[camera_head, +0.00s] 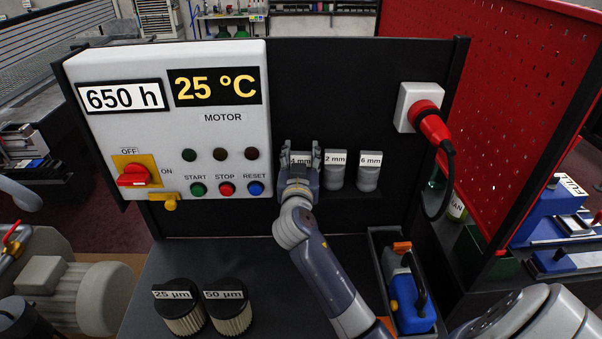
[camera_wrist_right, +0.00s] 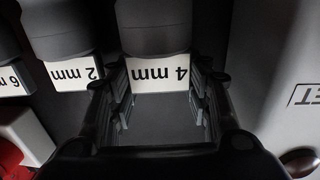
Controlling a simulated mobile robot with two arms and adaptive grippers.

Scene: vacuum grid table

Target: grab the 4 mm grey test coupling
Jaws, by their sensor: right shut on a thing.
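The 4 mm grey test coupling (camera_head: 300,159) stands upright at the left end of a row on the dark panel's shelf. In the right wrist view the 4 mm coupling (camera_wrist_right: 152,36) is upside down, with its white label facing the camera. My right gripper (camera_head: 300,153) is shut on it, one finger on each side. In the right wrist view my right gripper's fingers (camera_wrist_right: 160,98) reach both side edges of the label. The coupling's lower part is hidden behind the gripper in the head view. My left gripper is not in view.
The 2 mm coupling (camera_head: 335,172) stands close to the right, then the 6 mm coupling (camera_head: 369,172). The motor control box (camera_head: 230,140) is close on the left. A red plug (camera_head: 430,122) with cable hangs at right. Two filters (camera_head: 230,312) stand on the table below.

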